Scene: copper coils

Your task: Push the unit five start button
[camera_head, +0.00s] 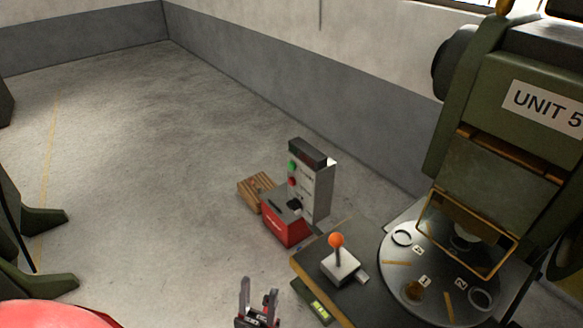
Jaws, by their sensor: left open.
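The green press with the "UNIT 5" label (547,107) stands at the right. A grey upright control box (317,190) stands left of it, with a green button (292,166) above a red button (292,181) on its left-facing side. Lettering by the buttons is too small to read. My left gripper (258,291) is at the bottom edge, below the control box in the picture and apart from it. Its two fingers point up, open, with nothing between them. My right gripper is not in view.
A red box (285,226) and a wooden crate (252,191) sit beside the control box. An orange-knobbed lever (337,241) rises from the press table left of a round numbered plate (408,296). Green machine feet (45,218) are at left. The middle floor is clear.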

